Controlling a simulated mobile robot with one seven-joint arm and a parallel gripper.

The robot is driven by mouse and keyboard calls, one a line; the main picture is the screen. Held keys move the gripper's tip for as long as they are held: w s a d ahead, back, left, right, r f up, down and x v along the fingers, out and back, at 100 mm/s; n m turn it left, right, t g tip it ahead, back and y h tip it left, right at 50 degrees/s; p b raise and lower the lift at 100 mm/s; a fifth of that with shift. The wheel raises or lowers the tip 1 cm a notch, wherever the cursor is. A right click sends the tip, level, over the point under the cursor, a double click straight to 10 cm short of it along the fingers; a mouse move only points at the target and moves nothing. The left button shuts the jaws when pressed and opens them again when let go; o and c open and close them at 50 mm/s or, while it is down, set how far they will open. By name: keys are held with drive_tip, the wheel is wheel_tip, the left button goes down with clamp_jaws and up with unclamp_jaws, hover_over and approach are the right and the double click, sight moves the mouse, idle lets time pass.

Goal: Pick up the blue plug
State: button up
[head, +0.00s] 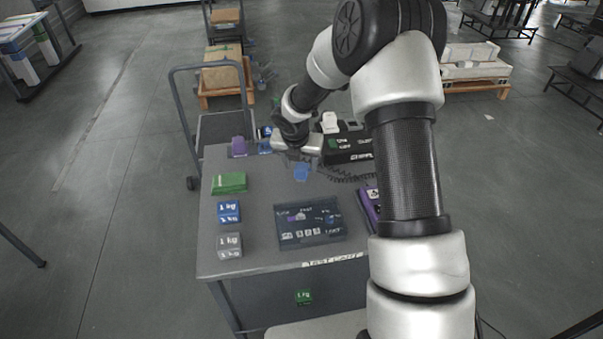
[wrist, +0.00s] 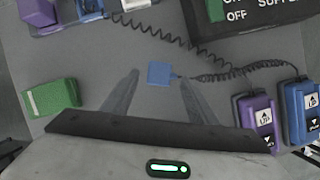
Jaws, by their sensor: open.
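The blue plug (head: 301,172) lies on the grey cart top (head: 262,258), near its middle. In the wrist view the blue plug (wrist: 160,73) shows as a small blue block with a dark coiled cord running off to the right. My gripper (wrist: 158,82) is open and empty, with one finger on each side of the plug in the picture. In the head view my gripper (head: 301,156) is over the far part of the cart, just beyond the plug. I cannot tell its height above the plug.
A black supply box (head: 350,158) stands at the far right of the cart. Purple (wrist: 255,122) and blue (wrist: 298,112) control units sit at right in the wrist view.

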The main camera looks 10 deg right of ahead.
sight(301, 167)
drive_tip(key=x, duration=0.5)
drive_tip(key=shift+w+a, duration=0.1)
drive_tip(key=c, duration=1.2)
drive_tip(key=shift+o, duration=0.2)
wheel_tip(301, 167, up, 9)
drive_tip(key=shift+r+p, duration=0.1)
drive_tip(key=shift+p, duration=0.5)
drive_tip(key=shift+r+p, duration=0.7)
drive_tip(key=shift+r, duration=0.45)
